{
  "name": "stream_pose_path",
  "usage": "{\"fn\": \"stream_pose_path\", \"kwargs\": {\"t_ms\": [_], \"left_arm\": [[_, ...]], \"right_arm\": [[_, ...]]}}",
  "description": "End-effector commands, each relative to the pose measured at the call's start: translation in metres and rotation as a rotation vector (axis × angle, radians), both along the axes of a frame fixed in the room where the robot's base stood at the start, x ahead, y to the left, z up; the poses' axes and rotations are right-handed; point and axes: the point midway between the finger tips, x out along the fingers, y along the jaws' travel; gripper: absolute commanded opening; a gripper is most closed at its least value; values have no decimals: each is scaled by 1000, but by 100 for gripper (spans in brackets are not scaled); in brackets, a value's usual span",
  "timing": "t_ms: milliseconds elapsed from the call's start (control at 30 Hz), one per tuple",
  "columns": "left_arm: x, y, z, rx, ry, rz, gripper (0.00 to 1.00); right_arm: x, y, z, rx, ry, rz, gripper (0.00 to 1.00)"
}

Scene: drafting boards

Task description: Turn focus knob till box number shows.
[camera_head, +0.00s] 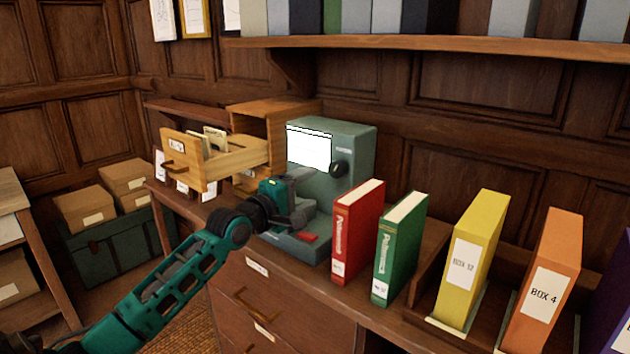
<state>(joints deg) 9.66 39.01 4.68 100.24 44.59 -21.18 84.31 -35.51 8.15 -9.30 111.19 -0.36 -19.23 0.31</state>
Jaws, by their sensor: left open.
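The grey-green viewer (357,140) stands on the wooden cabinet and has a bright white screen (309,147). No number can be read on the screen. A round black knob (338,169) sits on its front, right of and below the screen. My left gripper (308,193) is in front of the viewer, just left of and below the knob. It is open, and I see nothing between its fingers. It looks apart from the knob, though the depth gap is hard to judge. It hides part of the viewer's lower front. My right gripper is out of view.
A red binder (357,232) and a green binder (400,246) stand close to the right. Yellow BOX 12 (470,258) and orange BOX 4 (543,283) stand beyond. An open card drawer (232,163) juts out on the left. A shelf (430,44) runs above.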

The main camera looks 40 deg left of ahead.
Motion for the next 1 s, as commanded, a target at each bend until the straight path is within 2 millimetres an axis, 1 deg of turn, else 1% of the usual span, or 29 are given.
{"fn": "stream_pose_path", "kwargs": {"t_ms": [33,67,233,500,533,667,800,1000], "left_arm": [[1,3,6,-18,-6,2,70],[2,4,7,-26,-7,3,70],[14,3,9,-33,-10,3,70],[52,0,9,-31,-11,3,70],[57,-1,4,-31,-12,3,70],[76,-2,4,-31,-12,3,70],[93,-4,7,-31,-11,3,70],[108,-5,6,-30,-9,3,70]], "right_arm": [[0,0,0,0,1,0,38],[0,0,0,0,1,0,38],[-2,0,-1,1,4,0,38],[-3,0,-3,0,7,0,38],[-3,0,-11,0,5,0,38],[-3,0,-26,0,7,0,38],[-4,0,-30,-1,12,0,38],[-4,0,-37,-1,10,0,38]]}}
